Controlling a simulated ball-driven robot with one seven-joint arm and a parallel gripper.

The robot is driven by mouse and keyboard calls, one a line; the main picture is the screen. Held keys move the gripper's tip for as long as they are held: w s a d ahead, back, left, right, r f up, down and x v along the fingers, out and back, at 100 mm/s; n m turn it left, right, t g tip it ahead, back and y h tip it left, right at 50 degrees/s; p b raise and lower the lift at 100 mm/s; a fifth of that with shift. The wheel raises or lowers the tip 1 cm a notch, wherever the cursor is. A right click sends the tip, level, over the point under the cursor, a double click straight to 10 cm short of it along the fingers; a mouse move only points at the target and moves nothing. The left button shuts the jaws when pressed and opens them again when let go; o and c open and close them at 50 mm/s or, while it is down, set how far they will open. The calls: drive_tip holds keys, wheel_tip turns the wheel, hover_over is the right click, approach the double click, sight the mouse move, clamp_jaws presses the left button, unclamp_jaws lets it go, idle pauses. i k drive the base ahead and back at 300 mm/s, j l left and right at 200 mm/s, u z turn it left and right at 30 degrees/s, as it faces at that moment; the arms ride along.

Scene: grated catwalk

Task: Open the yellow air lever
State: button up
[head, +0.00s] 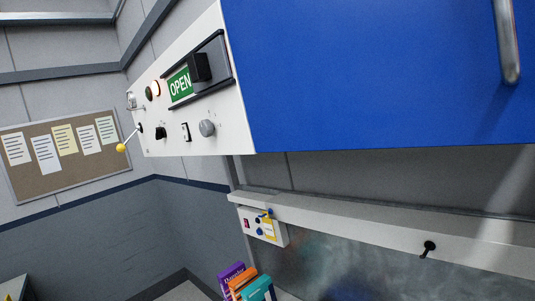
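A lever with a yellow ball tip (121,148) sticks out from the left end of a white control panel (218,129), angled down and to the left. A small white box (247,229) lower down carries a yellow piece (267,228), blue knobs and a red switch. The yellow piece is too small to tell whether it is a lever or a label. I cannot read any marking for air. My gripper is not in view.
The panel also has a green OPEN sign (180,85) with a black slider, a grey knob (207,128) and switches. A blue cabinet front (370,70) with a metal handle (507,45) fills the upper right. Books (243,284) stand below. A corkboard (62,180) hangs left.

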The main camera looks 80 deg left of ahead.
sight(120, 148)
drive_tip(key=u, duration=3.05)
